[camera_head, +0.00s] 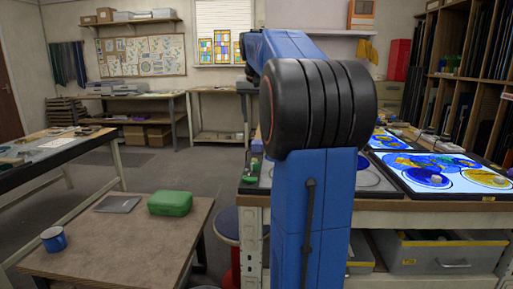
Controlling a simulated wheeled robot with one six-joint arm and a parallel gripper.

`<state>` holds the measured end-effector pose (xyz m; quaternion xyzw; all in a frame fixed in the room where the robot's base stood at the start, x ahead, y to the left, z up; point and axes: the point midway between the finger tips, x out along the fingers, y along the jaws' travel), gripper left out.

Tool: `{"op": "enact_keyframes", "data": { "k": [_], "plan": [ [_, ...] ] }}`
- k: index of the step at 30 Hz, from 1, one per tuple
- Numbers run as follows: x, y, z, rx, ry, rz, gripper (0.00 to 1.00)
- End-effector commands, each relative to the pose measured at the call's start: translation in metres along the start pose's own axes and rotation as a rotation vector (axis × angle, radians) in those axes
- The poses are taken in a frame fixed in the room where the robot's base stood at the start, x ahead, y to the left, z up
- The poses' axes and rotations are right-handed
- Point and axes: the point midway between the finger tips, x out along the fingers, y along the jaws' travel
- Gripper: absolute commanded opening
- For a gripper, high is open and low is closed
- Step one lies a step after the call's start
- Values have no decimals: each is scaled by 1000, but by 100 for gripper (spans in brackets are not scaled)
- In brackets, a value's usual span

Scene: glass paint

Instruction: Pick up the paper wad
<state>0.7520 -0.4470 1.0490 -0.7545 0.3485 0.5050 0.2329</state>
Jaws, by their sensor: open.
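I cannot make out the paper wad for certain. A small pale lump (436,179) sits on the lit glass panel (410,180) on the bench at the right, and another small pale lump (499,180) is near that panel's right edge. Both are too small to identify. My blue arm with its black ribbed joint fills the middle of the view and hides part of the bench. My gripper is not in view.
A low wooden table (130,232) at the lower left holds a green case (171,203), a blue mug (54,239) and a grey flat item (118,204). A round stool (228,224) stands between it and the bench. Open floor lies behind the low table.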

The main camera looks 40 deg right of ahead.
Motion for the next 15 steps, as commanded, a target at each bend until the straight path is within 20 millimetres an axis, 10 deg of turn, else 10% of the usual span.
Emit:
{"op": "enact_keyframes", "data": {
  "k": [15],
  "plan": [
    [73, 0, 0, 0, 1, -1, 58]
  ]
}}
